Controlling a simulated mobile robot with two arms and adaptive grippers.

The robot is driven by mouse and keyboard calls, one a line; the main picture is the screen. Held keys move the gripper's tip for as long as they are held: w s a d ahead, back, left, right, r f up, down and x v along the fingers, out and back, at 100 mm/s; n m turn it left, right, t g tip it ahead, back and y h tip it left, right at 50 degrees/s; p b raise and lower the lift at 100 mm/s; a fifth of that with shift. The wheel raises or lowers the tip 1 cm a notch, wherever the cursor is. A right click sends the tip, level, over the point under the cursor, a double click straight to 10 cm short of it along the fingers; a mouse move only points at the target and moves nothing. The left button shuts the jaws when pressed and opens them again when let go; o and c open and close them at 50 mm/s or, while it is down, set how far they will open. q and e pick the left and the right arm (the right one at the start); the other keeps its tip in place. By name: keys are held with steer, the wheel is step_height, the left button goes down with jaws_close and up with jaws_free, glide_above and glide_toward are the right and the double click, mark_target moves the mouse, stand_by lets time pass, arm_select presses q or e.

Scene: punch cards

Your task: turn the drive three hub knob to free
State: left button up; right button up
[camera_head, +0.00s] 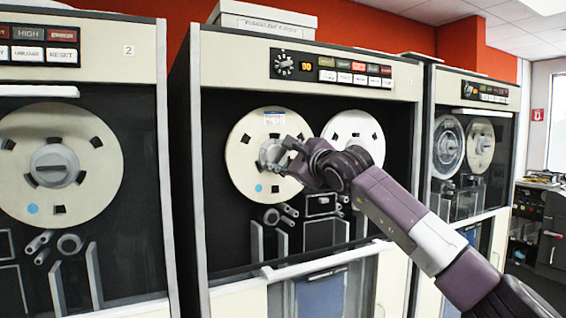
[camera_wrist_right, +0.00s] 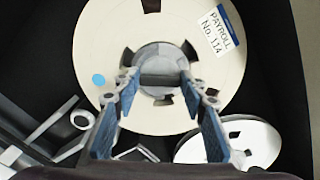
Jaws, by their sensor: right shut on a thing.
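The hub knob (camera_head: 268,152) sits at the middle of the cream left-hand reel (camera_head: 240,140) on the middle tape drive (camera_head: 190,120). In the right wrist view the knob (camera_wrist_right: 160,57) is a round grey hub with a raised bar running across between my fingers. My right gripper (camera_head: 281,158) reaches in from the right and is shut on the knob. In the wrist view its fingertips (camera_wrist_right: 158,80) are at either side of the bar. The gripper partly hides the knob in the head view. The reel has a "PAYROLL No. 114" label (camera_wrist_right: 220,32). My left gripper is not in view.
A white reel (camera_head: 352,132) is beside the cream one, with guide rollers (camera_head: 280,215) below. A control panel (camera_head: 330,70) is above. Drive 2 (camera_head: 115,90) stands at left, with its own reel and knob. Another drive (camera_head: 470,160) is at right.

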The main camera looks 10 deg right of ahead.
steer(key=n, duration=0.3)
steer(key=shift+n, duration=0.4)
steer(key=shift+a+f+n, duration=0.1)
steer(key=shift+f+n, duration=0.05)
steer(key=shift+n, duration=1.75)
steer(key=o, duration=1.2)
steer(key=shift+c, duration=0.2)
steer(key=shift+s, duration=0.1)
steer(key=v, duration=1.2)
